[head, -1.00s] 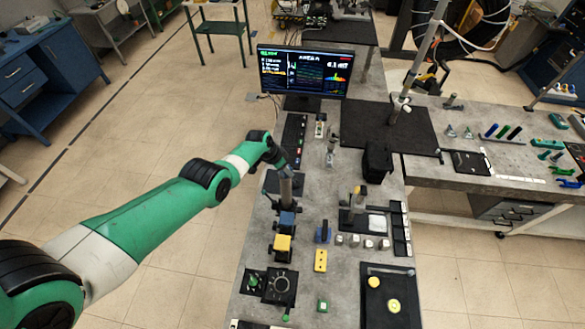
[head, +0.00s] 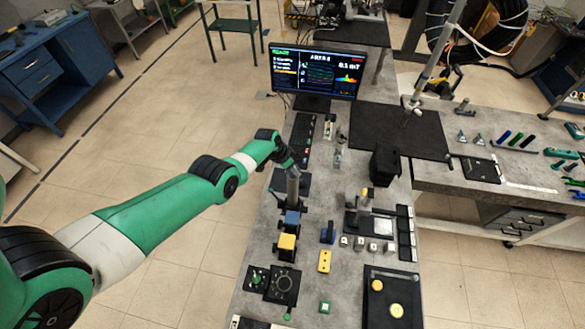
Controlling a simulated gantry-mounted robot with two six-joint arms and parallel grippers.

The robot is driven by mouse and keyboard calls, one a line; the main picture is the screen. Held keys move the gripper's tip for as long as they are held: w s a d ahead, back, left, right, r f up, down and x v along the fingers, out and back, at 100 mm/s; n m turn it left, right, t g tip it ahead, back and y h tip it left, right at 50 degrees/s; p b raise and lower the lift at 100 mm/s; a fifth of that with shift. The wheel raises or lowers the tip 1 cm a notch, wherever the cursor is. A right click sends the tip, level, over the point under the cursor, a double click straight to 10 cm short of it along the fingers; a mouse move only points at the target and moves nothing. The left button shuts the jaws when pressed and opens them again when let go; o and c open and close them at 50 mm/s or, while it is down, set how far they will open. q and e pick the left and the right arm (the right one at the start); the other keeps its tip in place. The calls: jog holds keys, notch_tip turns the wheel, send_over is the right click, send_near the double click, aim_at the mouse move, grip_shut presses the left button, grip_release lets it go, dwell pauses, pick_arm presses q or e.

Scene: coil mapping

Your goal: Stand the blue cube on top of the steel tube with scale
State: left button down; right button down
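A grey metal tube (head: 293,189), which looks like the steel tube, stands upright on the left side of the grey bench. Any scale on it is too small to read. A blue block (head: 292,218) sits just in front of its lower end, with a yellow block (head: 287,243) nearer. I cannot tell whether this blue block is the blue cube. My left gripper (head: 291,166) points down at the tube's upper end. Its fingers are too small to tell whether they touch the tube, hold something or are open. My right gripper is not in view.
A monitor (head: 315,71) and keyboard (head: 302,133) stand behind. To the right are a dark blue piece (head: 328,233), a yellow plate (head: 324,261), several small metal cylinders and a black box (head: 384,165). A black tray (head: 391,299) lies front right.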

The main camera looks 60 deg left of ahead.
pick_arm(q)
jog(key=shift+f+b, duration=0.45)
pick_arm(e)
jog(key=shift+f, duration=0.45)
pick_arm(q)
jog(key=shift+c, duration=1.3)
grip_release()
